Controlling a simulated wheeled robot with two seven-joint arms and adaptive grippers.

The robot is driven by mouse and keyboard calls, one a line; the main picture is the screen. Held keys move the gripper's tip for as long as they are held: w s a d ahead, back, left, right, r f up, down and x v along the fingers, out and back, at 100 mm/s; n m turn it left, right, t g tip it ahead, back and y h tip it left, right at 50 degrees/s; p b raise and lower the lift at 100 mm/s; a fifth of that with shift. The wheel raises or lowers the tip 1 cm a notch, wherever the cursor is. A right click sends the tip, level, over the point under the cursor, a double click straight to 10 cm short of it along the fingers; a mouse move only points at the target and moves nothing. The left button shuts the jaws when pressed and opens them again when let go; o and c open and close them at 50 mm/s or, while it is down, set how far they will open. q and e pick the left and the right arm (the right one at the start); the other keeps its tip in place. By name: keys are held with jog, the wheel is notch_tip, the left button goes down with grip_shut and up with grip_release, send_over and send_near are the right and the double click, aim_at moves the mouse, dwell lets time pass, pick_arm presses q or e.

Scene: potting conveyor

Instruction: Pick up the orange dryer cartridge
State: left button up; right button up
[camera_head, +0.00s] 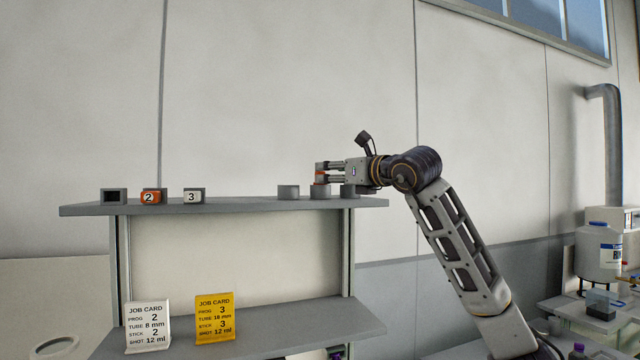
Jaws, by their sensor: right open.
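A small orange piece (320,177), which looks like the orange dryer cartridge, shows just above the middle grey round holder (320,192) on the upper shelf. My right gripper (322,172) reaches in from the right, level above the shelf, with its fingers pointing left. Its fingertips are at the orange piece and partly hide it. The jaws are open; I cannot tell whether they touch it. My left gripper is not in view.
Grey round holders stand to the left (289,192) and right (349,191) on the upper shelf (240,205). Farther left are a dark block (114,196), an orange block marked 2 (151,197) and one marked 3 (194,196). White (147,327) and yellow (214,318) job cards stand below.

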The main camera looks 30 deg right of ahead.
jog(key=shift+w, duration=0.2)
dwell(0.3)
jog(key=shift+w+a+p, duration=0.2)
jog(key=shift+w+p, duration=0.2)
jog(key=shift+w, duration=0.2)
jog(key=shift+w+a+p, duration=0.15)
jog(key=shift+w+p, duration=0.2)
jog(key=shift+w, duration=0.25)
jog(key=shift+w+a+f+p, duration=0.15)
jog(key=shift+w+p, duration=0.3)
jog(key=shift+w, duration=0.8)
grip_shut()
jog(key=shift+r, duration=0.25)
jog(key=shift+r, duration=4.75)
